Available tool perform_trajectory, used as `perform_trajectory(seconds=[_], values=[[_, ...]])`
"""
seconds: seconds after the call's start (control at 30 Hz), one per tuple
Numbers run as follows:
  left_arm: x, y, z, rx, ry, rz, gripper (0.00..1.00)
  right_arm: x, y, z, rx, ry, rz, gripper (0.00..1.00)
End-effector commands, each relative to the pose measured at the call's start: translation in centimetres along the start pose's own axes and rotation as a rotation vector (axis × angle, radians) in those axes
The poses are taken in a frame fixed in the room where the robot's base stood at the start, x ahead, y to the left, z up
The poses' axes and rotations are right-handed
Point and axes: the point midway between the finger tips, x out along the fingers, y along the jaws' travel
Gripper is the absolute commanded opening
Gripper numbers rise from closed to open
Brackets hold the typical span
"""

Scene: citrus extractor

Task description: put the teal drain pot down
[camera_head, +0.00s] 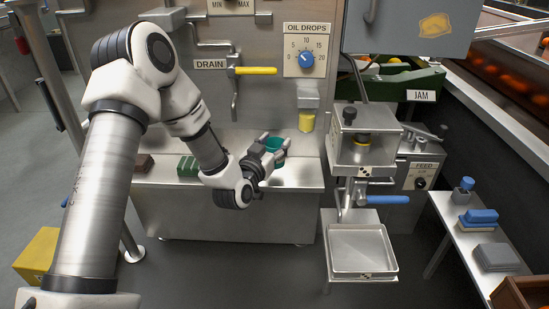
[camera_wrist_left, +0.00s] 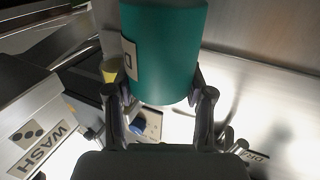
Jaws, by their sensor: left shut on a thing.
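The teal drain pot (camera_head: 275,145) is in my left gripper (camera_head: 272,152), over the metal bench (camera_head: 300,172) below the drain handle. In the left wrist view the teal pot (camera_wrist_left: 166,50) fills the upper middle, with a pale label on its left side. The fingers of the left gripper (camera_wrist_left: 163,100) close on both sides of it. I cannot tell whether the pot's base touches the bench. My right gripper is not in view.
The yellow drain handle (camera_head: 255,71) and a dial (camera_head: 306,58) are on the panel behind. Green (camera_head: 188,166) and brown (camera_head: 144,163) blocks lie left. The extractor (camera_head: 362,150) stands right, above an empty tray (camera_head: 362,250).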

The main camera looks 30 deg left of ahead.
Motion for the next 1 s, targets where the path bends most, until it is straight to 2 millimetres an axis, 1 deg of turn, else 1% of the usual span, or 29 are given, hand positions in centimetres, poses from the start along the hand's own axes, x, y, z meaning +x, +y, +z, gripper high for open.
perform_trajectory(seconds=[0.07, 0.1, 0.13, 0.2, 0.23, 0.47, 0.57, 0.6, 0.63, 0.67, 0.93, 1.0], values=[[0.9, -0.6, 0.1, 0.0, 0.003, -0.001, 0.17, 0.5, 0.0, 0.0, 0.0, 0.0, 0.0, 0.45], [0.8, -0.5, 1.5, 0.001, -0.001, 0.0, 0.17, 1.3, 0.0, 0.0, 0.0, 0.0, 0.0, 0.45], [0.8, -0.5, 2.2, 0.001, -0.001, 0.001, 0.17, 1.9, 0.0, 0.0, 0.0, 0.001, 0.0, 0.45], [0.8, -0.5, 3.5, 0.001, -0.001, 0.001, 0.17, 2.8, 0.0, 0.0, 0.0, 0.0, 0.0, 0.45], [0.8, -0.5, 3.8, 0.001, -0.001, 0.001, 0.17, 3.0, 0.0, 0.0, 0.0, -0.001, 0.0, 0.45], [0.7, -0.4, 3.5, 0.0, -0.001, 0.001, 0.17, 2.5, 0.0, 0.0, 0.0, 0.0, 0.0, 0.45], [0.7, -0.4, 3.9, 0.0, -0.001, 0.0, 0.17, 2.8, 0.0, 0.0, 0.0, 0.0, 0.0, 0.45], [0.7, -0.4, 3.8, -0.001, 0.0, 0.0, 0.63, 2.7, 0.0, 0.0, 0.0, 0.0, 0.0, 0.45], [0.7, -0.4, 3.8, -0.001, 0.0, 0.0, 0.74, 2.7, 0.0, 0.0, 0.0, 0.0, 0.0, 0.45], [0.7, -0.4, 3.8, -0.001, 0.0, 0.0, 0.78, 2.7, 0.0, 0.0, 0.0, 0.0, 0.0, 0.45], [0.7, -0.4, 3.7, 0.0, 0.0, 0.0, 0.78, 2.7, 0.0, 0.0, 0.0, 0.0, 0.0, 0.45], [0.7, -0.4, 3.4, -0.001, 0.001, 0.0, 0.78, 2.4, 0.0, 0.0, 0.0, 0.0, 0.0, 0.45]])
